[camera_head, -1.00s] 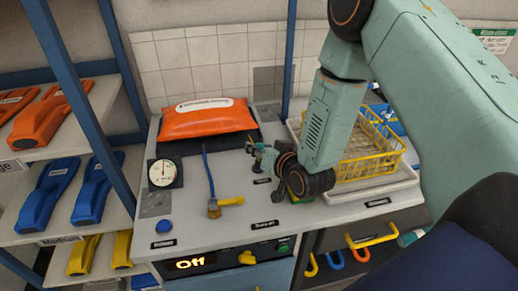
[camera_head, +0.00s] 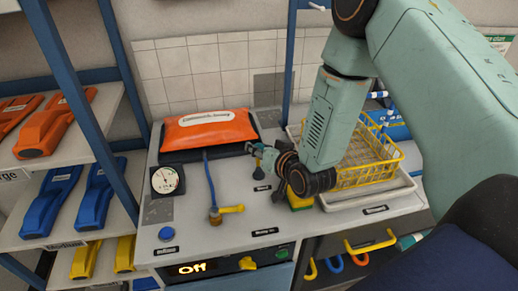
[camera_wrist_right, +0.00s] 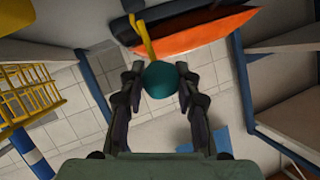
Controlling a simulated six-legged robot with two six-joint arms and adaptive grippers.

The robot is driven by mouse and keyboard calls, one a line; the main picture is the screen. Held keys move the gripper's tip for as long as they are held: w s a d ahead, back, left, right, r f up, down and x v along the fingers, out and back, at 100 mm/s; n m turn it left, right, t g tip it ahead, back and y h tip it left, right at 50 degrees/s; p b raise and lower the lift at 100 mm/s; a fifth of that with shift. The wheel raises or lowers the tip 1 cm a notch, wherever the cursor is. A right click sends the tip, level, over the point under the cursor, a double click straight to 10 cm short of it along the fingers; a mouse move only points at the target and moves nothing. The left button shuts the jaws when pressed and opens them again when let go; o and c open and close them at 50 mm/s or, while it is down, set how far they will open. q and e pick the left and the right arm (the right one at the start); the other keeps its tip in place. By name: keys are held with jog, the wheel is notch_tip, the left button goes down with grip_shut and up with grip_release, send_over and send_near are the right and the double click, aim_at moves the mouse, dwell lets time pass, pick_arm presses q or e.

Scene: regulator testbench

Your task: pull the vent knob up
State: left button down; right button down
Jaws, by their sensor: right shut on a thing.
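My right gripper (camera_head: 255,150) reaches down to the bench from the right side of the head view. In the right wrist view its two fingers (camera_wrist_right: 160,80) are shut on a round teal knob (camera_wrist_right: 161,79), one finger on each side. I take this to be the vent knob. In the head view the knob is mostly hidden by the fingers and is too small to make out clearly. My left gripper is not in view.
An orange bag (camera_head: 208,131) lies behind and left of the gripper. A gauge (camera_head: 164,181), a blue hose with a yellow-handled valve (camera_head: 228,209) and a blue button (camera_head: 166,233) are on the bench. A yellow wire basket (camera_head: 372,165) stands right. The display (camera_head: 192,269) reads "Off".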

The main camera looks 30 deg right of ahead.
jog(key=shift+w+r, duration=0.1)
jog(key=shift+r, duration=0.1)
jog(key=c, duration=1.3)
grip_release()
jog(key=o, duration=0.4)
jog(key=shift+s, duration=0.2)
jog(key=shift+w, duration=0.15)
jog(key=v, duration=1.2)
jog(key=shift+f, duration=0.1)
jog(key=shift+a+f, duration=0.1)
